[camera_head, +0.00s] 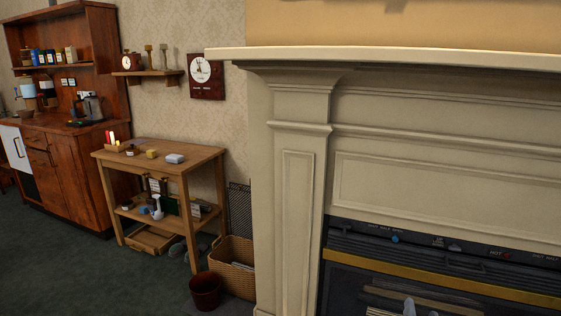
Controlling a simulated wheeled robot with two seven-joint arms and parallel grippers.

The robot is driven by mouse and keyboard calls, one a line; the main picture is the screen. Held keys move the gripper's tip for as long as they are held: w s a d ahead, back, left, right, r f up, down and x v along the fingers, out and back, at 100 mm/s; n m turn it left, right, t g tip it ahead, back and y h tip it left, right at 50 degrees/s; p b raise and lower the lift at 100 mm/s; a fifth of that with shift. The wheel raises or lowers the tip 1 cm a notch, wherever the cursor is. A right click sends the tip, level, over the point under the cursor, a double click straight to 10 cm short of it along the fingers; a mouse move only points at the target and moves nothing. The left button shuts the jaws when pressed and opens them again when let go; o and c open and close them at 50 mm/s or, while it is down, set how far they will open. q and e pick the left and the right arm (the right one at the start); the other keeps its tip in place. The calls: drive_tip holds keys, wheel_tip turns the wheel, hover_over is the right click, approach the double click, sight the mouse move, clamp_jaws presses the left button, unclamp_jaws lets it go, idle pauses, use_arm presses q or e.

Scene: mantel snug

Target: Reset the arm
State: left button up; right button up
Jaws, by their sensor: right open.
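My right gripper (420,308) barely shows at the bottom edge of the head view, right of centre. Only its pale fingertips are visible, apart from each other with nothing seen between them. They appear in front of the dark fireplace opening (350,283). The rest of my right arm is out of the picture. My left gripper and left arm are not in view.
A cream mantelpiece (440,110) fills the right half. A wooden side table (200,158) with small items stands left of it. A wicker basket (232,258) and a dark red bucket (205,290) sit on the floor. A wooden hutch (75,170) stands far left.

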drive_tip(key=s+a+f+m+g+y+p, duration=0.1)
drive_tip(key=s+a+f+m+g+y, duration=0.1)
drive_tip(key=s+a+m, duration=0.5)
drive_tip(key=s+a+f+m+g+y+p, duration=0.1)
drive_tip(key=s+a+f+m+y, duration=0.4)
drive_tip(key=s+m, duration=0.7)
drive_tip(key=a+m+g+y, duration=0.1)
drive_tip(key=a+m, duration=0.1)
drive_tip(key=m, duration=0.4)
drive_tip(key=shift+s+f+g+y, duration=0.2)
drive_tip(key=shift+s+g+y, duration=0.1)
drive_tip(key=shift+y, duration=0.1)
drive_tip(key=shift+s+m, duration=0.1)
drive_tip(key=shift+m, duration=0.3)
drive_tip(key=shift+c, duration=0.5)
drive_tip(key=shift+a, duration=0.1)
